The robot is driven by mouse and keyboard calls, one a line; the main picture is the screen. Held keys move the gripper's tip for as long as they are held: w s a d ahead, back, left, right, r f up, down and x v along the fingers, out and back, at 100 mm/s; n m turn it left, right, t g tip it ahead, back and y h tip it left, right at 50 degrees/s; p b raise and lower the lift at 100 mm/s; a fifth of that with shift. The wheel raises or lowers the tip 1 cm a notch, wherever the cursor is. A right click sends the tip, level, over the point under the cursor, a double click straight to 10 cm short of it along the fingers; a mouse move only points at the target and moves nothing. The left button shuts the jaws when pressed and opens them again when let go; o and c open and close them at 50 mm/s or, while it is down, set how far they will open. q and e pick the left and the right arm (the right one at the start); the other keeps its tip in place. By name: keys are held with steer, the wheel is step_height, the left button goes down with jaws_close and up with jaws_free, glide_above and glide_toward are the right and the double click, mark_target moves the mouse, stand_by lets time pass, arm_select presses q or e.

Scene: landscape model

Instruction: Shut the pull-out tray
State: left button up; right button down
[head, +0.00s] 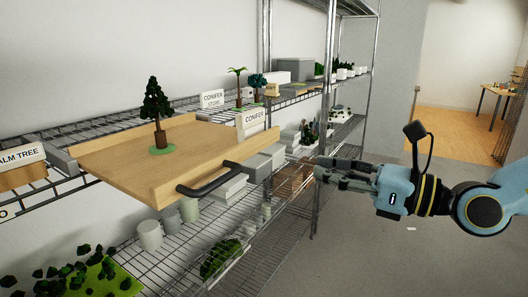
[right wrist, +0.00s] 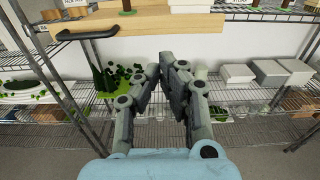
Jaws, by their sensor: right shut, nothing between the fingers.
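The pull-out tray (head: 125,159) is light wood and sticks out from the wire shelf toward the front. A dark curved handle (head: 209,181) is on its front board. A small model conifer (head: 157,108) on a green base stands upright on the tray. In the right wrist view the tray's front board (right wrist: 160,25) and handle (right wrist: 87,35) are at the top left. My right gripper (head: 318,170) is shut and empty, to the right of the handle and apart from it. Its fingers (right wrist: 175,60) also show in the right wrist view, below the tray board. My left gripper is not in view.
Wire shelves (head: 285,219) hold white boxes, grey cylinders (head: 150,235) and model plants (head: 75,275). A metal shelf post (head: 322,120) stands close behind my right gripper. Label signs (head: 212,99) stand behind the tray. Open floor (head: 370,255) lies at the right.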

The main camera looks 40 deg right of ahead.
steer(key=b, duration=0.6)
glide_toward(251, 154)
steer(key=w, duration=0.1)
steer(key=p+x, duration=0.1)
steer(key=p, duration=0.2)
steer(key=p+x, duration=0.4)
steer(key=p, duration=0.1)
steer(key=shift+w+a+r+p, duration=0.1)
steer(key=shift+a+r+p, duration=0.05)
steer(key=shift+r+p, duration=0.15)
steer(key=shift+w+a+f+p, duration=0.2)
steer(key=shift+w+f+p, duration=0.1)
steer(key=shift+w, duration=0.15)
